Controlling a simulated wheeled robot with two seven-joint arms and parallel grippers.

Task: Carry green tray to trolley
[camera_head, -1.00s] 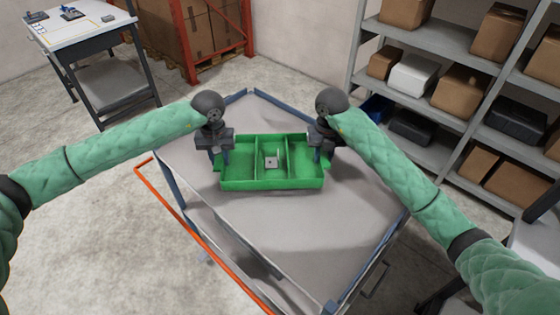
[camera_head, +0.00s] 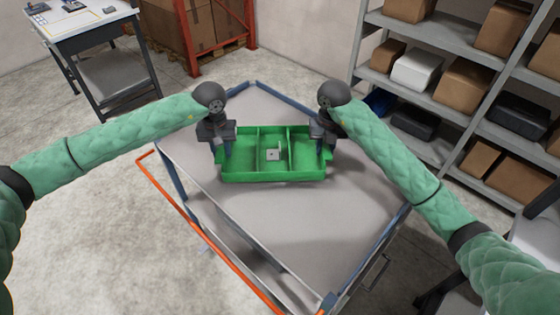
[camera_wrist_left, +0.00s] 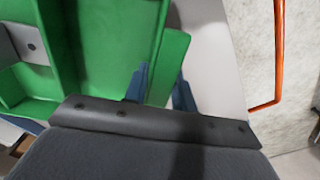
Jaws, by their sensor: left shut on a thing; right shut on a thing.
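The green tray (camera_head: 272,176) has several compartments and a small pale square piece (camera_head: 273,154) in its middle one. It is above the grey top of the trolley (camera_head: 300,215); I cannot tell whether it touches the top. My left gripper (camera_head: 224,150) is shut on the tray's left end. My right gripper (camera_head: 323,148) is shut on its right end. In the left wrist view, the tray (camera_wrist_left: 105,50) lies beside the blue fingers of my left gripper (camera_wrist_left: 158,88), at its end wall.
The trolley has blue edge rails and an orange handle (camera_head: 200,232) at its left side. A shelf rack (camera_head: 440,85) with boxes stands at right. A table (camera_head: 88,35) stands at back left, and a red rack (camera_head: 215,35) with cartons stands behind.

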